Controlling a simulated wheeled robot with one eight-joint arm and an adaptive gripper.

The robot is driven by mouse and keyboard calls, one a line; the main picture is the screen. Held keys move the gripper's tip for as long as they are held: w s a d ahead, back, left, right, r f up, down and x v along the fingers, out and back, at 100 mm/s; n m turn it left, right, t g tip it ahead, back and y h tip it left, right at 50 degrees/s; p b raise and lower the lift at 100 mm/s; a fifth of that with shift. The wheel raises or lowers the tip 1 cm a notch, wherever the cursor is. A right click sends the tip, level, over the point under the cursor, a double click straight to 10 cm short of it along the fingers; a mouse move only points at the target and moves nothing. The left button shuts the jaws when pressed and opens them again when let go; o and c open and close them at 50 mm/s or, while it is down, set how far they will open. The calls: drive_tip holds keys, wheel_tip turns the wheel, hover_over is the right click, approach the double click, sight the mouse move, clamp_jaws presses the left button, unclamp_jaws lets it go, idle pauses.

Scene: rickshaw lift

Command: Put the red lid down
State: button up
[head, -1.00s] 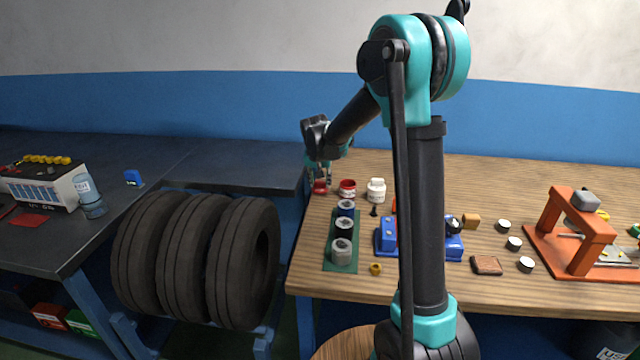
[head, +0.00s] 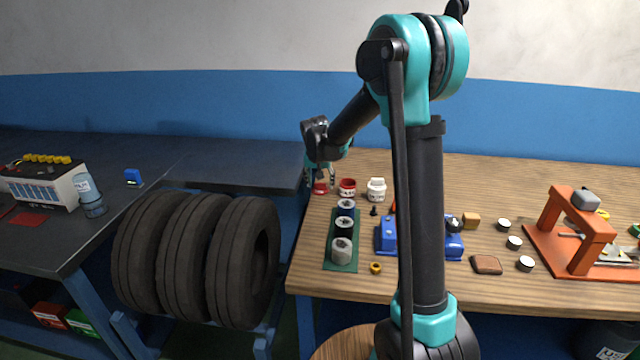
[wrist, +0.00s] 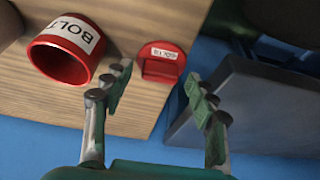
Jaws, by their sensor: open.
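The red lid (wrist: 161,62) lies on the wooden table near its left edge, and it has a small white label. In the head view the red lid (head: 320,187) shows just below my gripper (head: 320,172). In the wrist view my gripper (wrist: 160,98) is open, with its fingers apart on either side below the lid and clear of it. A red jar (wrist: 66,48) with a white label reading "BOLT" stands open beside the lid. The same red jar (head: 347,188) shows in the head view, right of the lid.
A white jar (head: 376,190) stands right of the red jar. A green tray (head: 341,266) with several cylinders is in front. A blue device (head: 386,236) sits beside it. The wooden table's left edge is close to the lid, with a dark bench (head: 240,165) beyond.

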drive_tip(key=v, duration=1.1)
drive_tip(key=shift+r, duration=0.4)
drive_tip(key=shift+s+a, duration=0.1)
